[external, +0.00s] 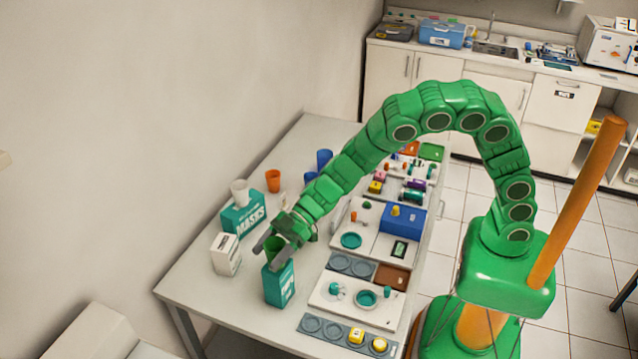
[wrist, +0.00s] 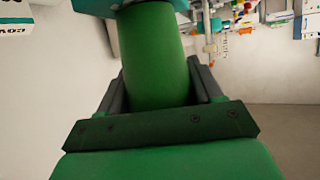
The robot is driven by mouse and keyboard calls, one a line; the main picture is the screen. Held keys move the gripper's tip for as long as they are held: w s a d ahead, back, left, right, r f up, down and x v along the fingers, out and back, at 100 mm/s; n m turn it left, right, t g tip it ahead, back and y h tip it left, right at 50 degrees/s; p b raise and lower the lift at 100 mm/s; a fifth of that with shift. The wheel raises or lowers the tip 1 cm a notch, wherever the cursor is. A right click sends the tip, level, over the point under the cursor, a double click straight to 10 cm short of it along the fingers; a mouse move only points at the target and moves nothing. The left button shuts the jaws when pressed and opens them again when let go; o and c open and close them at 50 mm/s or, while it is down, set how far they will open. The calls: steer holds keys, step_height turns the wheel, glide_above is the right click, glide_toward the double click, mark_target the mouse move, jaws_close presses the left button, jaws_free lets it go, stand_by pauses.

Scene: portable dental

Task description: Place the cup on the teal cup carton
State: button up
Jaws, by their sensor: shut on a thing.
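A green cup (external: 277,243) is between the fingers of my gripper (external: 270,245), which is shut on it. In the wrist view the cup (wrist: 150,55) fills the middle, between the two dark fingers. The small teal carton (external: 280,288) stands upright near the table's front left, directly below the cup in the external view. A teal surface also shows past the cup at the top of the wrist view (wrist: 95,5). I cannot tell whether the cup touches the carton's top, because the fingers cover that area.
A white carton (external: 226,255) stands close left of the teal carton. Behind is a teal masks box (external: 243,215) with a white cup (external: 240,192) on it. An orange cup (external: 273,181) and blue cups stand farther back. Trays with dishes (external: 330,290) lie to the right.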

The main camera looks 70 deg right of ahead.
steer(key=shift+f, duration=0.1)
steer(key=o, duration=1)
steer(key=shift+d+r, duration=0.1)
steer(key=shift+r, duration=0.1)
steer(key=v, duration=1.1)
steer(key=shift+s+d, duration=0.2)
steer(key=shift+d, duration=0.15)
steer(key=shift+r, duration=0.1)
steer(key=shift+o, duration=0.9)
